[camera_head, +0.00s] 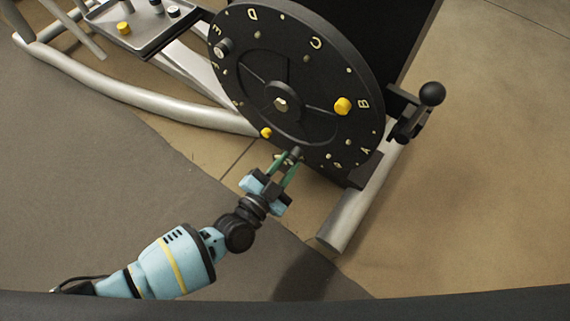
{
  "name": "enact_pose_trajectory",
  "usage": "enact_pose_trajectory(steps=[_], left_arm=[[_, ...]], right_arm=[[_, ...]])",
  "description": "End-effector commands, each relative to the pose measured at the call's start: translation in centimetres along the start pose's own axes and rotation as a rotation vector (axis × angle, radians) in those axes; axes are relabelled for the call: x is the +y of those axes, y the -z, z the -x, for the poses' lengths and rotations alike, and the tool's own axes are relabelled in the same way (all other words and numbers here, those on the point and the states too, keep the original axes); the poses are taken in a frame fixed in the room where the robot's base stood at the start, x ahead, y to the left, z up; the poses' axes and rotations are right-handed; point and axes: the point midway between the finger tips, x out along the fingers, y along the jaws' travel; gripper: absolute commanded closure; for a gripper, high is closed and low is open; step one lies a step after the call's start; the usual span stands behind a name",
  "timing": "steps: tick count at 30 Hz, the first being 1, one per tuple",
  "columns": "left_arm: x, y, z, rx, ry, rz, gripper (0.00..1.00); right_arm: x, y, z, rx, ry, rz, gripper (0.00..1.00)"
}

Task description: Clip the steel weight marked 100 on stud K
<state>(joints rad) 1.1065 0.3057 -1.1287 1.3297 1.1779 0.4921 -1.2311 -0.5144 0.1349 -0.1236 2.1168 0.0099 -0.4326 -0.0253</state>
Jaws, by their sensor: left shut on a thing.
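My left gripper (286,168) reaches up to the lower edge of a black lettered wheel (312,90). Its green fingers are shut on a small dark grey weight (295,153), close to the wheel's lower rim. I cannot read a number on the weight, nor tell whether it touches a stud. Letters such as B, C and D can be read on the wheel; a K cannot be made out, and the gripper partly covers the lower rim. My right gripper is not in view.
A yellow weight (343,106) sits near B, a smaller yellow one (266,132) at the lower left rim, and a grey one (222,47) at the upper left. A grey tray (150,47) holds several weights. A black-knobbed handle (431,93) juts out right.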

Motion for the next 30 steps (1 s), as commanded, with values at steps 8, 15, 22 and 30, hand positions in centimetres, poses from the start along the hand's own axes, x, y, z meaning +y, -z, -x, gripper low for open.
enact_pose_trajectory(steps=[8,15,22,30], left_arm=[[0.0,0.1,-0.2,0.001,0.001,0.000,1.00],[0.0,0.0,-0.2,0.001,0.000,0.000,0.52],[0.0,0.0,-0.1,-0.001,-0.001,0.000,0.52],[0.0,0.0,2.6,-0.004,-0.002,0.001,0.52]], right_arm=[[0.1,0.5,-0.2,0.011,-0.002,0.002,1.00],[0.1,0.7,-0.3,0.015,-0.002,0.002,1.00],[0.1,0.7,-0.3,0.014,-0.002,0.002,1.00],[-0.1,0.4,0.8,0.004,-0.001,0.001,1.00]])
